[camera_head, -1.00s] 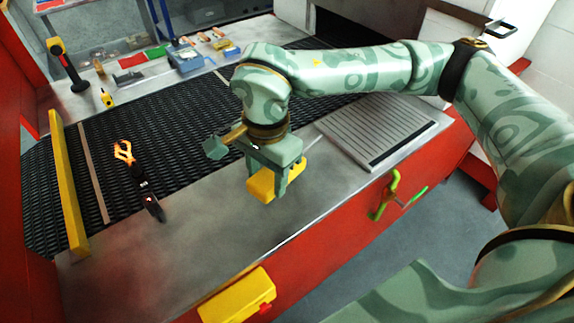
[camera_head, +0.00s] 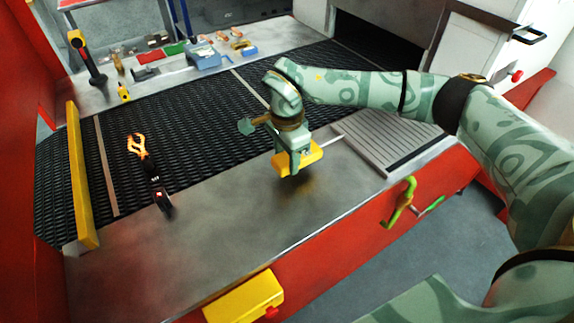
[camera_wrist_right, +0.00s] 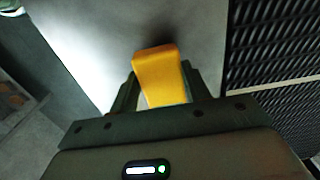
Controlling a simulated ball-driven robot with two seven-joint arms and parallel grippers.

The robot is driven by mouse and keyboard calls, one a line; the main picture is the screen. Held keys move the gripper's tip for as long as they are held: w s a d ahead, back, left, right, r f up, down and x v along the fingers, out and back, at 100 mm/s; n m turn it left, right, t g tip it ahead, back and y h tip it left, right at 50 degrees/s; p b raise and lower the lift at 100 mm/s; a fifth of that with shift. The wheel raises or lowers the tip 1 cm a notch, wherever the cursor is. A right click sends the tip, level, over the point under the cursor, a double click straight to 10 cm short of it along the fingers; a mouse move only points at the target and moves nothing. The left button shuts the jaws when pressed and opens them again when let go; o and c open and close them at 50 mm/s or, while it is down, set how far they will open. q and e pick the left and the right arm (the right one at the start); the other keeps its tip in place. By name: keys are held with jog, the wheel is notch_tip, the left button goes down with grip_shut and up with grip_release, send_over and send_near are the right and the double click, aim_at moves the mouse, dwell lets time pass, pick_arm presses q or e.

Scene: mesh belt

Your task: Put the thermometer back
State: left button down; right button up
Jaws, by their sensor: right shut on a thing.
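My right gripper (camera_head: 295,160) is shut on a yellow thing, which I take to be the thermometer (camera_head: 309,158). A thin silver rod shows at its right side, like a probe. The gripper holds it a little above the steel ledge (camera_head: 235,215), with a dark shadow below. In the right wrist view the yellow body (camera_wrist_right: 160,75) sits between the two fingers and points away over the grey steel. The fingers hide part of it. My left gripper is not in view.
The mesh belt (camera_head: 215,125) runs behind. A slatted grate (camera_head: 390,137) is at right. A yellow box (camera_head: 243,298) hangs on the front. Several tools lie on the far ledge.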

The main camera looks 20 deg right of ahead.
jog(key=shift+w+d+f, duration=0.1)
jog(key=shift+f, duration=0.8)
jog(key=shift+w+d+f, duration=0.1)
jog(key=shift+f, duration=0.8)
jog(key=shift+f+b, duration=0.15)
jog(key=shift+b, duration=0.15)
jog(key=o, duration=1.1)
notch_tip(320, 180, up, 12)
jog(key=shift+r+p, duration=0.2)
jog(key=shift+p, duration=0.75)
jog(key=shift+a, duration=0.1)
